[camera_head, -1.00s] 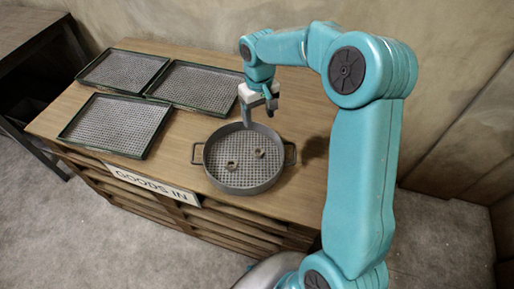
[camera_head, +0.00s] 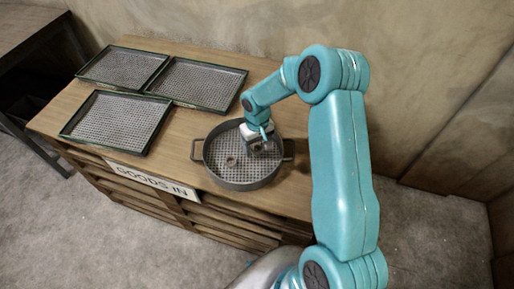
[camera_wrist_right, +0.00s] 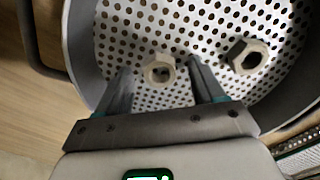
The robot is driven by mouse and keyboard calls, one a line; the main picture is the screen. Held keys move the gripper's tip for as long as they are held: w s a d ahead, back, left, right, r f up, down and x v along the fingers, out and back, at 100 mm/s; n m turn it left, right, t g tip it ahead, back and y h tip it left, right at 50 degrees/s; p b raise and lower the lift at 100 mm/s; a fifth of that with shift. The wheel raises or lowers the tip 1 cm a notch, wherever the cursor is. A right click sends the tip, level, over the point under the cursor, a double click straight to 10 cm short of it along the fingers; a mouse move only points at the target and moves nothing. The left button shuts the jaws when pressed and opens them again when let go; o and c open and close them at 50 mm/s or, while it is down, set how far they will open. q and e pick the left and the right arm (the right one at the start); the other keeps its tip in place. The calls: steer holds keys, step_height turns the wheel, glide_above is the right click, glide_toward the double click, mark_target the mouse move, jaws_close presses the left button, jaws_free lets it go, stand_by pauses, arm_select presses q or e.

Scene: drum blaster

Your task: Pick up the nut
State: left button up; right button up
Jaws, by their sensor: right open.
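A pale hex nut (camera_wrist_right: 160,70) lies on the perforated floor of a round grey pan (camera_head: 240,184). In the right wrist view it shows between the fingertips of my right gripper (camera_wrist_right: 160,78), which is open. I cannot tell how far above the nut the fingertips are. A second, darker nut (camera_wrist_right: 247,57) lies to the right of the fingers in that view. In the head view my right gripper (camera_head: 257,147) is down in the right part of the pan and hides one nut, while the other nut (camera_head: 231,161) shows to its left.
The pan has raised walls and two side handles, one a handle (camera_head: 196,150) on the left. Several green-rimmed trays (camera_head: 116,123) with perforated floors lie left on the wooden bench (camera_head: 185,135). A "GOODS IN" sign (camera_head: 151,179) is on its front edge. A wall stands behind.

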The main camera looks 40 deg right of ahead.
steer(key=c, duration=1.2)
